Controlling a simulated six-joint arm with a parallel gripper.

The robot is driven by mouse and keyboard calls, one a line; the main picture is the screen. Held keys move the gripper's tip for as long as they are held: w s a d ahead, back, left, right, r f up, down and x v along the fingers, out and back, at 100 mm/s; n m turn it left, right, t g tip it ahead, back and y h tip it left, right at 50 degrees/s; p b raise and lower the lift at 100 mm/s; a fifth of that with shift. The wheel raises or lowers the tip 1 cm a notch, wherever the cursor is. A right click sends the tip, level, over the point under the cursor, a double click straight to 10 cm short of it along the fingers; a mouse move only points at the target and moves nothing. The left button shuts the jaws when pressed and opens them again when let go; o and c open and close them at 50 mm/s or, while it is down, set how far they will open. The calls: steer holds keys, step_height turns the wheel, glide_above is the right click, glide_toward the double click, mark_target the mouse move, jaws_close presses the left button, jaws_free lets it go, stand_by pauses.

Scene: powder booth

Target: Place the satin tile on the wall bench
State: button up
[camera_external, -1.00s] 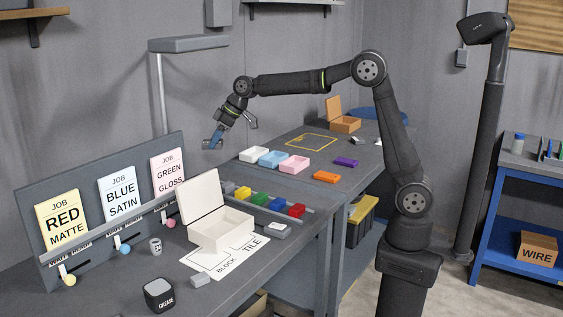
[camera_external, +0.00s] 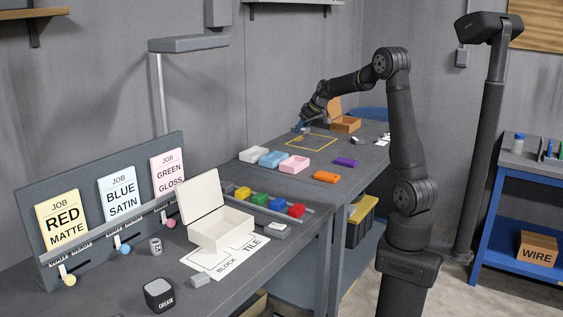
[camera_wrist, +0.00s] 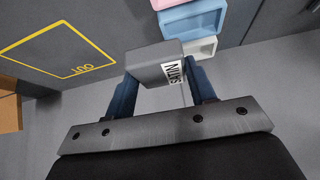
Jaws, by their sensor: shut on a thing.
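The satin tile (camera_wrist: 150,64) is a grey block with a white label reading SATIN, in the wrist view. My gripper (camera_wrist: 158,80) is shut on it, with one dark blue finger at each side. In the external view my gripper (camera_external: 302,127) is over the far bench (camera_external: 335,172), by the left edge of the yellow OUT outline (camera_external: 310,143). The tile is too small to make out there. Which bench is the wall bench is not marked. The OUT outline (camera_wrist: 58,50) is empty and left of the tile in the wrist view.
The near bench holds job cards, a white box (camera_external: 221,229) and coloured blocks.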

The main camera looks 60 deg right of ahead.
steer(key=s+d+f+m+h, duration=0.1)
steer(key=s+d+f+m, duration=0.1)
steer(key=s+d, duration=0.6)
steer(key=s+d+f+m+h, duration=0.1)
steer(key=s+d+f+m, duration=0.1)
steer(key=s+d, duration=0.6)
glide_above(323, 155)
steer(key=s+a, duration=0.1)
steer(key=s, duration=0.1)
step_height(323, 155, down, 6)
steer(key=shift+f, duration=0.1)
steer(key=shift+a, duration=0.1)
steer(key=shift+f, duration=2)
steer(key=shift+f, duration=0.15)
steer(key=o, duration=1)
